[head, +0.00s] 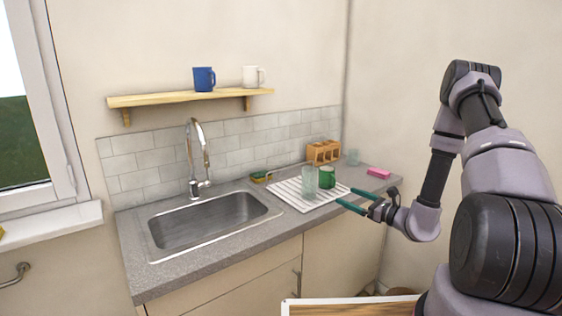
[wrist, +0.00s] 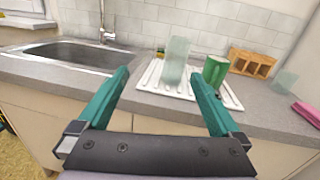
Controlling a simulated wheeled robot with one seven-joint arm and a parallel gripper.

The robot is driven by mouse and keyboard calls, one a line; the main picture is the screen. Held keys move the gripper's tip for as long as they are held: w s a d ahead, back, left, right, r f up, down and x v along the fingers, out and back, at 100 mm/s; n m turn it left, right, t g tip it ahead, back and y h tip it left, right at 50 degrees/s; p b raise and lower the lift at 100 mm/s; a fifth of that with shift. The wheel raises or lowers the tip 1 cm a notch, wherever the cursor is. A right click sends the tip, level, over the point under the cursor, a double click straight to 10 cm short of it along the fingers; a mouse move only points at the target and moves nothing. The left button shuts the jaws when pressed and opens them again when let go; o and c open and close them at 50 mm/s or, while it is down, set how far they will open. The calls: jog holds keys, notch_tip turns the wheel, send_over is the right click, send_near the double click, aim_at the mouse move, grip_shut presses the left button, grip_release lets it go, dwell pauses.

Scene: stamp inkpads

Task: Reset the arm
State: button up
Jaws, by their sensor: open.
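My gripper (head: 352,198) is at the front right of the counter, with its two teal fingers pointing left toward the drying rack. In the wrist view my gripper (wrist: 162,92) is open, with its fingers wide apart and nothing between them at the tips. A white drying rack (head: 287,192) lies on the counter right of the sink. A clear glass (head: 309,181) and a green mug (head: 327,177) stand on it. In the wrist view the glass (wrist: 176,62) and green mug (wrist: 214,72) are beyond the fingers; the right finger partly overlaps the mug's lower part.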

jog(key=s+a+r+n+g+y, duration=0.1)
jog(key=s+a+r+n+g, duration=0.5)
jog(key=r, duration=0.4)
jog(key=s+a+r+n+g, duration=0.3)
jog(key=s+r+n+g, duration=0.3)
jog(key=r+n, duration=0.3)
jog(key=s+d+r+n+t+h, duration=0.3)
jog(key=s+d+r+h, duration=0.2)
jog(key=s+r, duration=0.2)
jog(key=s+d+r+n+t+h, duration=0.3)
jog(key=s+d+r+n+h, duration=0.1)
jog(key=s+r, duration=0.4)
jog(key=d+h, duration=0.1)
jog(key=h, duration=0.1)
jog(key=shift+s+d+r+h, duration=0.2)
jog(key=shift+r+h, duration=0.1)
jog(key=shift+r, duration=0.1)
